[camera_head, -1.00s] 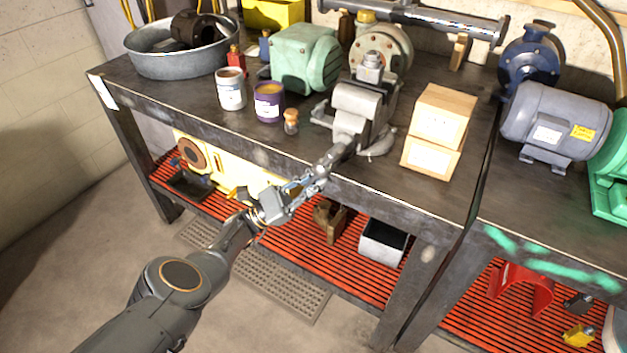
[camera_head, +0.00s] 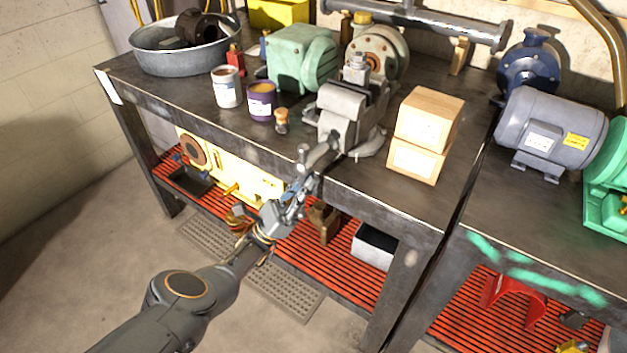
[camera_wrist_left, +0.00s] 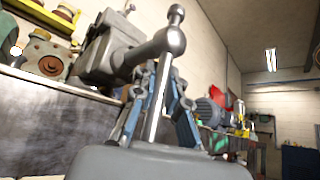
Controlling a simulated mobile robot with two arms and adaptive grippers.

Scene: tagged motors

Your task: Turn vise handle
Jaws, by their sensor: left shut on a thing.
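The grey vise (camera_head: 343,112) is mounted at the front edge of the dark workbench (camera_head: 225,125). Its screw end and handle (camera_head: 304,153) stick out over the edge toward me. My left gripper (camera_head: 300,190) is at the handle, just in front of the bench edge, and is shut on its lower part. In the left wrist view the handle bar (camera_wrist_left: 155,105) stands between the blue-sided fingers (camera_wrist_left: 158,112), with its ball end above the screw head. The vise body (camera_wrist_left: 105,50) shows behind it. My right gripper is not in view.
Two stacked cardboard boxes (camera_head: 425,125) stand right of the vise. A white can (camera_head: 227,88), a purple can (camera_head: 261,102) and a small corked bottle (camera_head: 281,121) stand left of it. A red slatted shelf (camera_head: 300,260) lies below. The floor at left is clear.

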